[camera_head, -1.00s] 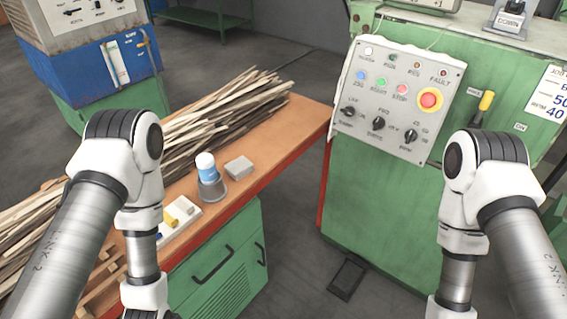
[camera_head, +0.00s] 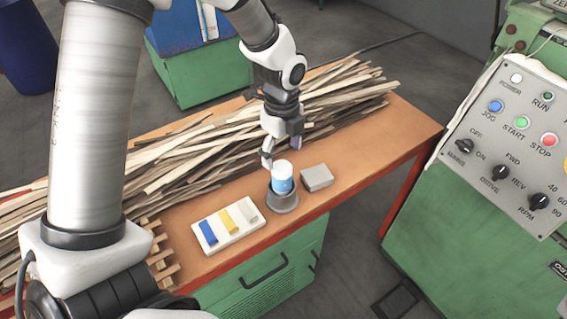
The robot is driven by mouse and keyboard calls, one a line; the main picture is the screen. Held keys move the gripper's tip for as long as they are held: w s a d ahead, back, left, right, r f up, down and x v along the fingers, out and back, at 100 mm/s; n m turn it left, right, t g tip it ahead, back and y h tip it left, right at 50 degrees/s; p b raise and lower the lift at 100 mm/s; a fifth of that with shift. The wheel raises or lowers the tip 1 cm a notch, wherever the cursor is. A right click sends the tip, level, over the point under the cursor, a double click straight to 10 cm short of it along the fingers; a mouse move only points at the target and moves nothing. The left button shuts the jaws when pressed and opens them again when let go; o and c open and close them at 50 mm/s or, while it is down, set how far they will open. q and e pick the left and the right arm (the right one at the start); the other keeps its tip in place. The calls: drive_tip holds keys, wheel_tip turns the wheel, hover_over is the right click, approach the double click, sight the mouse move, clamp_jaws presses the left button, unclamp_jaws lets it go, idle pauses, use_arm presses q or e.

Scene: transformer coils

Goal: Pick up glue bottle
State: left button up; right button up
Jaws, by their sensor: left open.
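The glue bottle (camera_head: 283,183) is white with a blue band. It stands upright in a round grey holder (camera_head: 284,203) on the wooden workbench (camera_head: 345,205). My left gripper (camera_head: 283,160) is open, just behind and above the bottle's cap. One finger comes down at the cap's left side; I cannot tell whether it touches. The other finger is further right and higher. My right gripper is not in view.
A grey block (camera_head: 317,178) lies close to the right of the holder. A white tray (camera_head: 236,240) with blue, yellow and pale pieces lies to the left. A pile of wood strips (camera_head: 190,160) covers the bench's back. A green machine with a control panel (camera_head: 510,135) stands at right.

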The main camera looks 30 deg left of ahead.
sight(281, 169)
use_arm(q)
drive_tip(key=s+f, duration=0.1)
drive_tip(key=d+f, duration=0.1)
drive_tip(key=s+f, duration=0.1)
drive_tip(key=f, duration=0.1)
drive_tip(key=shift+s+d, duration=0.25)
drive_tip(key=shift+s, duration=0.05)
drive_tip(key=f, duration=0.1)
drive_tip(key=w+a+f, duration=0.1)
drive_tip(key=shift+w+f, duration=0.15)
drive_tip(key=shift+f, duration=0.2)
drive_tip(key=shift+d+r, duration=0.15)
drive_tip(key=shift+s+d+r, duration=0.1)
drive_tip(key=shift+s+r, duration=0.05)
drive_tip(key=shift+s, duration=0.2)
drive_tip(key=c, duration=1.2)
drive_tip(key=shift+c, duration=0.5)
